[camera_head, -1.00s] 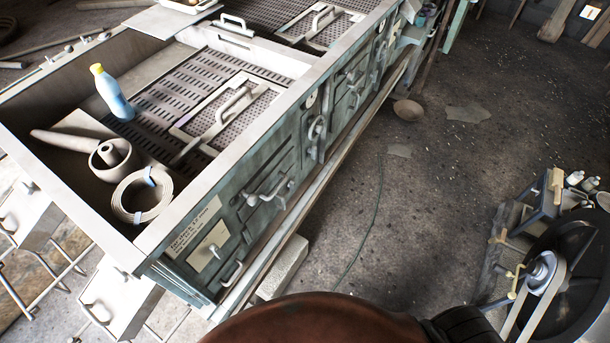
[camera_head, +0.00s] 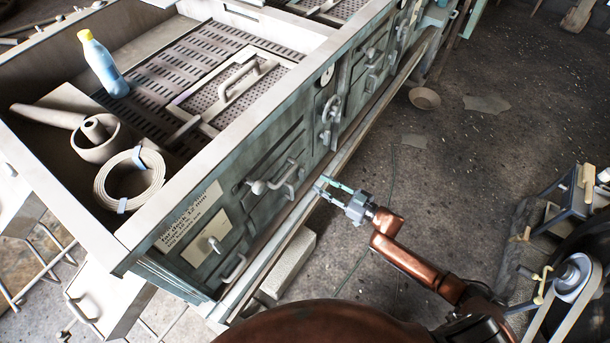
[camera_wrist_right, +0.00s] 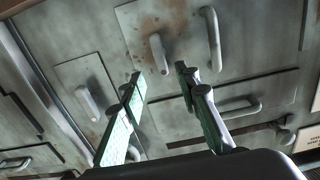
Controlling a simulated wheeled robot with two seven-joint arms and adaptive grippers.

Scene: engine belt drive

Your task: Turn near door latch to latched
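The near door (camera_head: 268,160) is a greenish metal panel on the side of the long stove-like unit. It carries a short latch lever (camera_head: 258,187) and a curved handle (camera_head: 293,174); the lever lies roughly along the door face toward the handle. In the right wrist view, a rust-marked panel (camera_wrist_right: 183,22) shows a short lever (camera_wrist_right: 158,54) and a longer handle (camera_wrist_right: 212,40) beyond my fingers. My right gripper (camera_head: 326,187) is open and empty, right of the handle and apart from it; it also shows in the right wrist view (camera_wrist_right: 160,88). My left gripper is out of view.
A lower ledge (camera_head: 285,245) runs along the unit's foot, with a pale block (camera_head: 290,265) below it. A bottle (camera_head: 103,65) and a coiled roll (camera_head: 130,180) lie on top. A wheel with a belt (camera_head: 560,295) stands at the right. The floor between is mostly clear.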

